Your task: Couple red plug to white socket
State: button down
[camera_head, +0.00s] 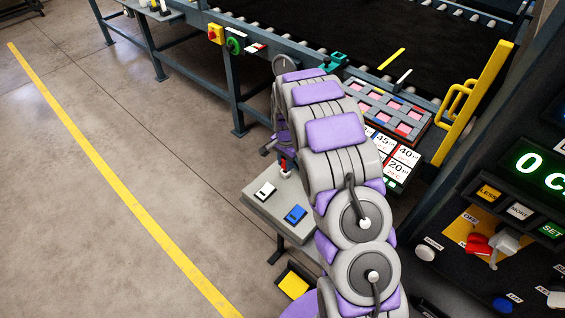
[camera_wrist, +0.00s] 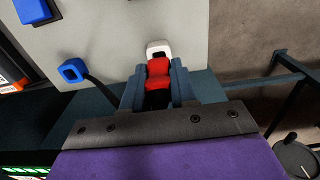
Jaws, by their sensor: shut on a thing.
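In the wrist view my gripper (camera_wrist: 158,72) is shut on the red plug (camera_wrist: 158,74), with one dark finger on each side. The white socket (camera_wrist: 158,47) lies straight ahead of the plug, at the edge of the grey plate. Plug and socket appear to meet, but I cannot tell how deep the plug sits. In the head view the red plug (camera_head: 283,165) shows small beside my arm, above the far edge of the grey stand; my arm hides most of the gripper there.
The grey stand (camera_head: 254,207) carries a white block (camera_head: 264,190) and a blue block (camera_head: 296,213). The conveyor frame (camera_head: 235,90) stands behind; a control panel (camera_head: 510,190) is at right. Open floor lies left.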

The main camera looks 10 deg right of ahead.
jog(key=shift+f, duration=1.1)
dwell(0.6)
jog(key=c, duration=0.8)
grip_release()
jog(key=shift+r, duration=0.1)
jog(key=shift+r+p, duration=0.85)
jog(key=shift+r, duration=2.55)
